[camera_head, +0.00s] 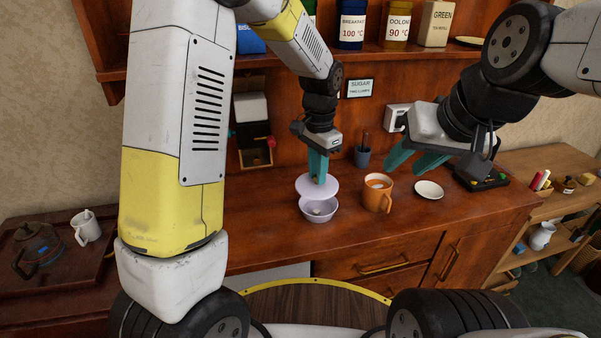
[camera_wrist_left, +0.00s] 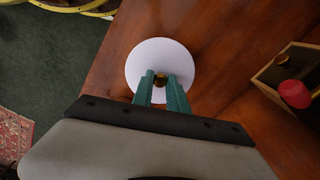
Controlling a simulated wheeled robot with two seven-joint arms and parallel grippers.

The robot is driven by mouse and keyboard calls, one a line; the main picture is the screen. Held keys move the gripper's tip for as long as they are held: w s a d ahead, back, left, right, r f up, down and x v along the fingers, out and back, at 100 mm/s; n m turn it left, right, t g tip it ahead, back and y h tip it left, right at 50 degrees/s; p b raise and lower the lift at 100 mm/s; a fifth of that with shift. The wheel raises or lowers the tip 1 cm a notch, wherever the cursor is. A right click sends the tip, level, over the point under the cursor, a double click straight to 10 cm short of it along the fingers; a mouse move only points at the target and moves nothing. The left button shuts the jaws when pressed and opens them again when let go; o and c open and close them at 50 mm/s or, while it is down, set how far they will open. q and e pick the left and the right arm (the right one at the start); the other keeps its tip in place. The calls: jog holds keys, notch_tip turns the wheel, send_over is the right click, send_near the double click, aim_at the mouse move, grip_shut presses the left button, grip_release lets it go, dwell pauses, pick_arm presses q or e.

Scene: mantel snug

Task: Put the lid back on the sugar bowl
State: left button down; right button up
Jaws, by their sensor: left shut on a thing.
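The lid (camera_head: 306,187) is a pale lilac disc with a small brassy knob (camera_wrist_left: 160,80), seen in the left wrist view. My left gripper (camera_head: 318,178) points down and is shut on the knob. The sugar bowl (camera_head: 322,214) is pale lilac, stands upright on the wooden counter and is open at its near side, with something pale inside. The lid is just above and behind the bowl's rim in the head view, slightly to the left; the exact gap cannot be told. The lid hides the bowl in the left wrist view. My right gripper (camera_head: 415,162) is open and empty, above the counter to the right.
A dark cup (camera_head: 362,157) stands behind. The counter left of the bowl is clear.

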aim_at(319, 189)
pick_arm(q)
jog(key=shift+w+d, duration=0.35)
jog(key=shift+w, duration=0.1)
jog(key=shift+f, duration=3.05)
jog(key=shift+f, duration=0.15)
jog(key=c, duration=0.7)
grip_release()
jog(key=shift+c, duration=0.2)
jog(key=shift+r, duration=3.5)
